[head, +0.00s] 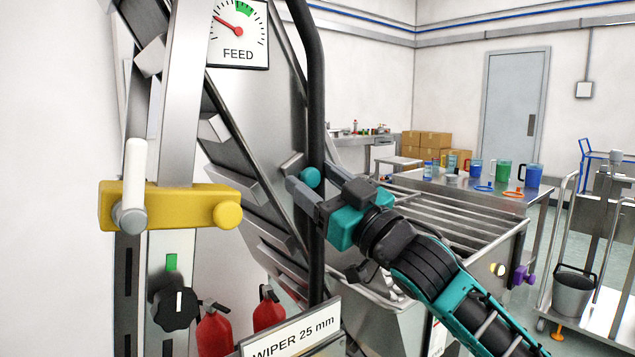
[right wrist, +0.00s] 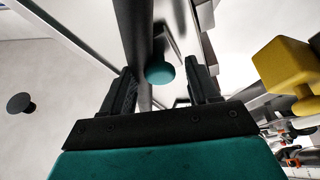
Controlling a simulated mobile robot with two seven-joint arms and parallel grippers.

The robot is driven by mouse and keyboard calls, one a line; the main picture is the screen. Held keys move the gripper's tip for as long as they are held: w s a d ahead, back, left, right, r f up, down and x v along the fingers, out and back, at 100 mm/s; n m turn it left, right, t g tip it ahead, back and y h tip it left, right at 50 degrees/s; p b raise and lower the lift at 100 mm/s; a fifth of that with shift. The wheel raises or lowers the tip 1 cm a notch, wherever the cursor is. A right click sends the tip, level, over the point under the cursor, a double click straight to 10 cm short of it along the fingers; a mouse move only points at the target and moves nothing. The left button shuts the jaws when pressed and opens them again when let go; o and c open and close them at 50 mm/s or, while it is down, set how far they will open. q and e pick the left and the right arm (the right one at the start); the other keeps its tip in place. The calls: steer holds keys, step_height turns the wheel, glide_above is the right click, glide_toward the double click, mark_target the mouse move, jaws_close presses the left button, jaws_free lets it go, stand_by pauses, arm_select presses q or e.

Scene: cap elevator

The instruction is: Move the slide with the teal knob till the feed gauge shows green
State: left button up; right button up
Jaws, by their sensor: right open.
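The teal knob (head: 311,177) sits beside the dark upright tube on the steel machine. My right gripper (head: 307,174) is open, with its fingers on either side of the knob. In the right wrist view the teal knob (right wrist: 160,72) shows between the two black fingers (right wrist: 160,80), with space on both sides. The slide behind the knob is mostly hidden. The feed gauge (head: 238,32) is at the top left. Its red needle points to the upper left, outside the green band at the top right of the dial. My left gripper is not in view.
A yellow block (head: 170,206) with a white handle is left of the knob, above a black star knob (head: 176,308). The dark tube (head: 316,120) runs close to my right gripper. A "WIPER 25 mm" sign (head: 292,336) stands below. Red extinguishers (head: 215,332) are behind.

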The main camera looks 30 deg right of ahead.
jaws_close()
stand_by(0.3)
steer(key=shift+r+p, duration=0.55)
steer(key=shift+a+r+p, duration=0.25)
steer(key=shift+r+p, duration=0.25)
steer(key=shift+a+r+p, duration=0.25)
steer(key=shift+r+p, duration=0.2)
steer(key=shift+p, duration=0.05)
steer(key=shift+s+a+r+p, duration=0.1)
steer(key=shift+a+r+p, duration=0.15)
steer(key=shift+p, duration=0.05)
steer(key=shift+a, duration=0.1)
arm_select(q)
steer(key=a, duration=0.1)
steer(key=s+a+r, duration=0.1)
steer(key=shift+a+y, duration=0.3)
arm_select(e)
steer(key=shift+f, duration=0.1)
